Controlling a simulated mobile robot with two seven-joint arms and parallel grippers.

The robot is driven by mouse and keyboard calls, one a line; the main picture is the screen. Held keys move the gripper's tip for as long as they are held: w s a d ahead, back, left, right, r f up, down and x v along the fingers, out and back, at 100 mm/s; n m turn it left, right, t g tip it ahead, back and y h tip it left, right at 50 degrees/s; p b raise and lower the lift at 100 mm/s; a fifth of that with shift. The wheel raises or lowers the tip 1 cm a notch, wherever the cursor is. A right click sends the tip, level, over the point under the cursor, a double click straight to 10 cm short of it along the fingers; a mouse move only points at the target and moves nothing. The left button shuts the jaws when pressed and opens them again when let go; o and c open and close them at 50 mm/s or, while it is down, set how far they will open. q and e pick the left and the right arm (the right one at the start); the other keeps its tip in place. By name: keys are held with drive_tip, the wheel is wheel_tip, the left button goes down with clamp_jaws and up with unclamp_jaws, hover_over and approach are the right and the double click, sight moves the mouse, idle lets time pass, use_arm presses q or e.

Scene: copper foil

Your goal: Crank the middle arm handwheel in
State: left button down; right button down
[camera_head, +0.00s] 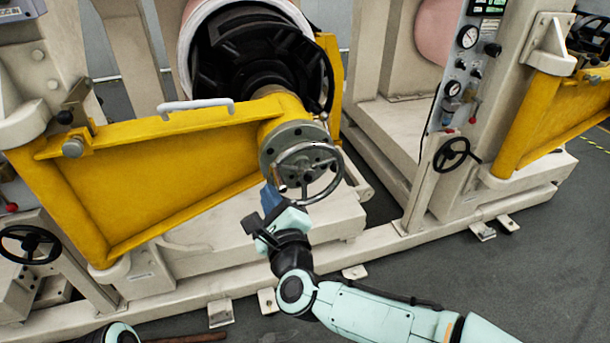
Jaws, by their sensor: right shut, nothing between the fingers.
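The middle arm handwheel (306,172) is a silver spoked wheel on the grey round flange at the end of the yellow swing arm (160,180). A small crank handle seems to show at its lower left rim. My right gripper (269,196), with blue fingers, is shut and empty just below and left of the wheel's rim. I cannot tell whether its fingertips touch the rim. Only a teal piece of my left arm shows at the bottom left edge, and the left gripper is out of frame.
A black handwheel (30,245) is at the lower left and another black handwheel (453,154) is on the right cabinet. A second yellow arm (555,115) is at the right. The cream base rail (400,242) runs across below. Grey floor (480,280) is open at the lower right.

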drive_tip(key=b+v, duration=0.2)
drive_tip(key=v, duration=0.7)
drive_tip(key=shift+d+f, duration=0.3)
drive_tip(key=shift+f, duration=0.1)
drive_tip(key=shift+w, duration=0.1)
